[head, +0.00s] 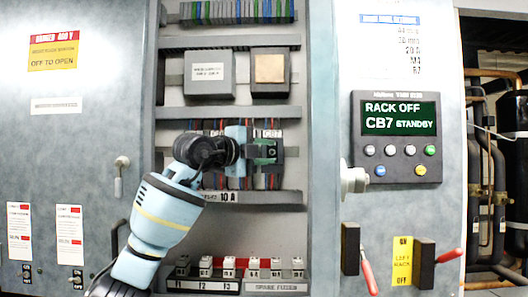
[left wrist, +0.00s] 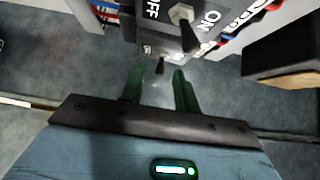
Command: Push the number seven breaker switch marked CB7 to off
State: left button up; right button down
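The breaker row sits inside the open cabinet bay, and a CB7 label (head: 272,134) shows above its right end. My left gripper (head: 265,152) is at that right end and hides most of the breakers there. In the left wrist view its two green fingers (left wrist: 160,84) stand apart with nothing held between them. A small dark toggle (left wrist: 161,66) shows just beyond the gap; I cannot tell whether a finger touches it. A larger toggle (left wrist: 184,28) between OFF and ON lettering is nearer the top. Its breaker number is not readable. My right gripper is not in view.
A display panel (head: 396,118) at the right reads "RACK OFF" and "CB7 STANDBY". Two boxes, one grey (head: 209,73) and one with a tan face (head: 270,68), sit above the breakers. Fuses (head: 253,270) line the bottom. A red-handled lever (head: 367,272) stands at lower right.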

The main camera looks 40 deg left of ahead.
pick_arm(q)
jog(key=shift+w, duration=0.2)
jog(key=shift+c, duration=0.4)
